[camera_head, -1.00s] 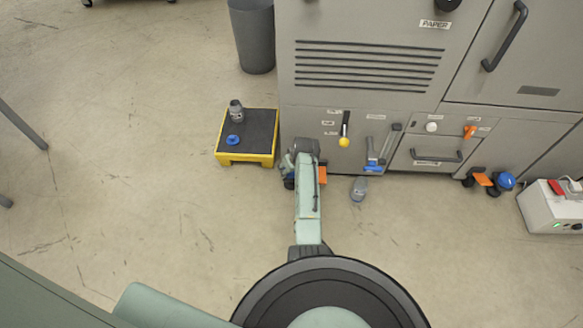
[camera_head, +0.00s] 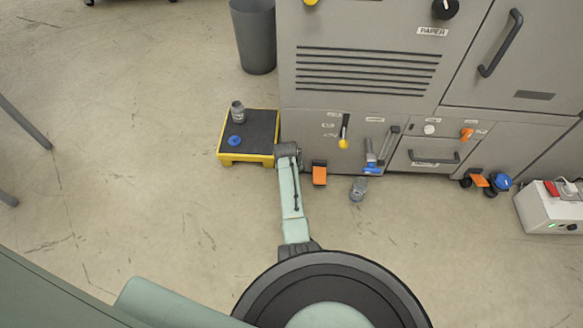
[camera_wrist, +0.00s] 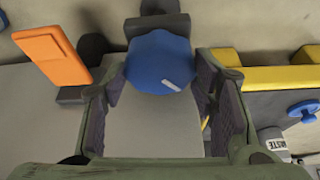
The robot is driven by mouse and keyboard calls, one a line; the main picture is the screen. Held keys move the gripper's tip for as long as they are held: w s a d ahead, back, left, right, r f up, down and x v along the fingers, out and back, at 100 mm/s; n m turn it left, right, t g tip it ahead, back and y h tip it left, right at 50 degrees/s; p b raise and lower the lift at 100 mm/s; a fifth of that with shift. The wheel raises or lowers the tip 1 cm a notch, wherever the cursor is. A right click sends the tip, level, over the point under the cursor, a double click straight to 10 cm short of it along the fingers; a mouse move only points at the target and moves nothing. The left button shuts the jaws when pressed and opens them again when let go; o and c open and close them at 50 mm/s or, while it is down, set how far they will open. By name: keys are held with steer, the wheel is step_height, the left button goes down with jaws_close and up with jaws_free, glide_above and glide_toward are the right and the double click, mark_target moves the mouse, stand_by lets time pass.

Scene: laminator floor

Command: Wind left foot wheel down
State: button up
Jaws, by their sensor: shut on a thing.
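The left foot wheel (camera_wrist: 150,62) is a blue lobed knob with a white mark, in the upper middle of the wrist view. My gripper (camera_wrist: 161,78) has one finger on each side of the wheel and is shut on it. The orange foot pedal (camera_wrist: 53,56) is left of the wheel there. In the head view this pedal (camera_head: 319,174) shows at the machine's base, just right of my arm. The left wheel and my fingers are hidden there behind my arm.
A grey bottle (camera_head: 358,189) is on the floor. Another blue wheel (camera_head: 501,181) is farther right.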

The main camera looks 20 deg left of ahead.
steer(key=shift+a+m+h, duration=0.1)
steer(key=shift+m+h, duration=0.2)
steer(key=shift+m, duration=0.6)
steer(key=o, duration=1.2)
steer(key=shift+c, duration=0.2)
step_height(320, 180, up, 10)
steer(key=shift+s, duration=0.1)
